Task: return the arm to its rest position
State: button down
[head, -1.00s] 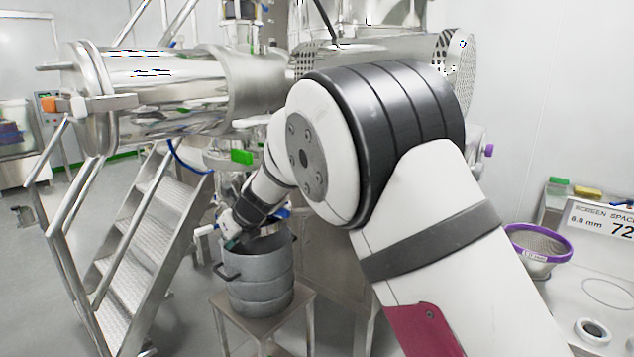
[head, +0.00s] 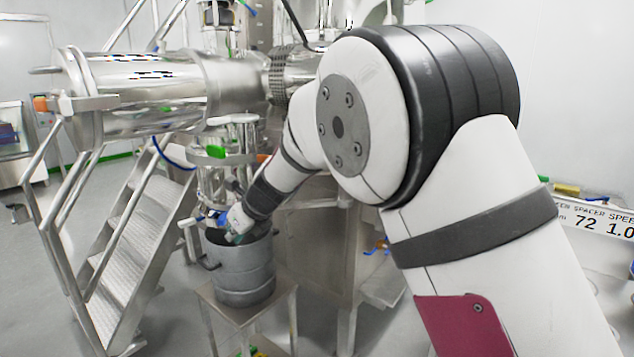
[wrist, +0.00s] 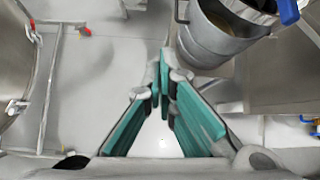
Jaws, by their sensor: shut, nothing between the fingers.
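My gripper (wrist: 164,85) shows in the wrist view with its teal-padded fingers meeting at the tips, and nothing is between them. Bare grey floor shows below the fingertips. In the head view my gripper (head: 238,226) is small and partly hidden, by the rim of a grey metal drum. My arm reaches from the lower right of the head view toward the middle, bent at a large dark-banded joint.
The open grey drum (head: 240,272) stands on a small metal stand (head: 243,312); the drum (wrist: 214,40) is also close in the wrist view. Metal steps (head: 122,248) stand left, below a steel vessel (head: 150,88). A counter with a sign (head: 590,216) is right.

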jog(key=s+d+r+n+h, duration=0.1)
jog(key=s+d+r+n, duration=0.6)
jog(key=d, duration=0.4)
jog(key=s+d+r+n+h, duration=0.1)
jog(key=s+d+r+n, duration=0.4)
jog(key=s+d, duration=0.45)
jog(key=s+d+f+n+h, duration=0.2)
jog(key=s+d+n, duration=0.4)
jog(key=s+d, duration=0.3)
jog(key=s+d+f+n+g+h, duration=0.1)
jog(key=s+d+n, duration=0.5)
jog(key=s, duration=0.8)
notch_tip(320, 180, down, 2)
jog(key=d+h, duration=0.1)
jog(key=d, duration=0.2)
jog(key=shift+s+n+h, duration=0.25)
jog(key=shift+n+h, duration=0.05)
jog(key=shift+h, duration=0.1)
jog(key=shift+a, duration=0.1)
